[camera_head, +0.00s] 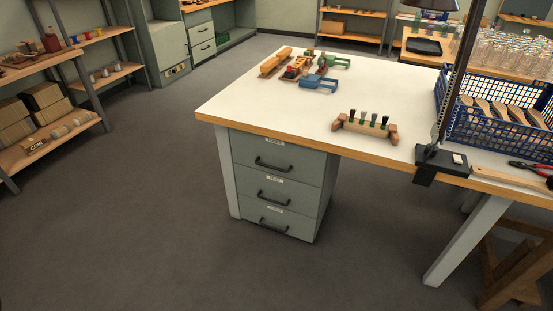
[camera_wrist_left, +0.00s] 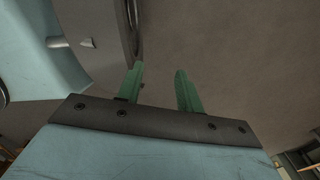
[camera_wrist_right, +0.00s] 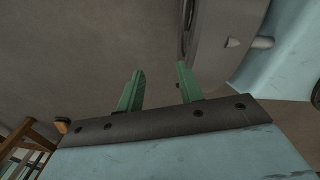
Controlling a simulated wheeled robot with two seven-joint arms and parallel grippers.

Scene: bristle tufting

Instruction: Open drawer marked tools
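A grey-green pedestal with three stacked drawers stands under the workbench in the head view. The top drawer (camera_head: 272,161), the middle drawer (camera_head: 274,191) and the bottom drawer (camera_head: 273,220) all look shut. Each has a dark bar handle and a small pale label above it. The labels are too small to read surely, so I cannot tell which one says tools. My left gripper (camera_wrist_left: 158,88) shows in the left wrist view, its green fingers apart with nothing between them. My right gripper (camera_wrist_right: 159,88) shows in the right wrist view, also open and empty. Neither gripper is in the head view.
The white workbench top (camera_head: 240,100) overhangs the drawers. It carries wooden tools, a brush holder (camera_head: 365,130), a blue crate (camera_head: 490,125) and a lamp base (camera_head: 440,158). A shelf (camera_head: 60,150) with boxes stands at left. The floor (camera_head: 150,200) before the drawers is clear.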

